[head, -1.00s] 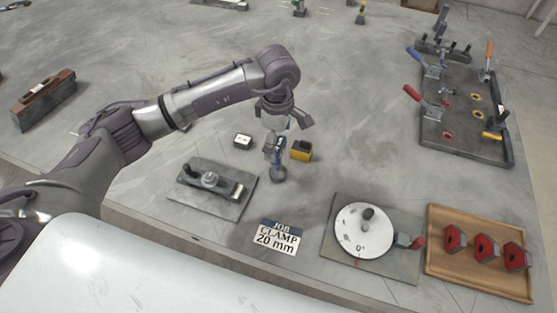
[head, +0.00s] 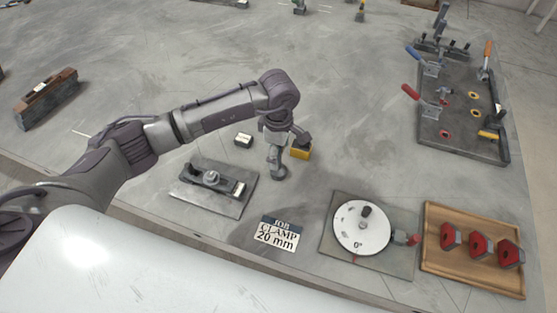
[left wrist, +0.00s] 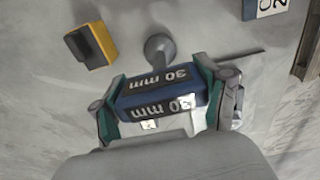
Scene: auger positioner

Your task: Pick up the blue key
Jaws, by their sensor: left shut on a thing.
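In the left wrist view the blue key (left wrist: 160,90) is a blue block with "30 mm" in white on its faces. The green-padded fingers of my left gripper (left wrist: 163,104) are shut on its two ends. In the head view my left gripper (head: 277,146) points down at the top of a small grey stand (head: 279,173), and mostly hides the key. The stand's round grey part also shows beyond the key in the left wrist view (left wrist: 158,44). I cannot tell whether the key still touches the stand. My right gripper is not in view.
A yellow-and-black block (head: 300,153) stands close on the right. A small black-and-white block (head: 243,140) and a clamp plate (head: 222,202) are to the left.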

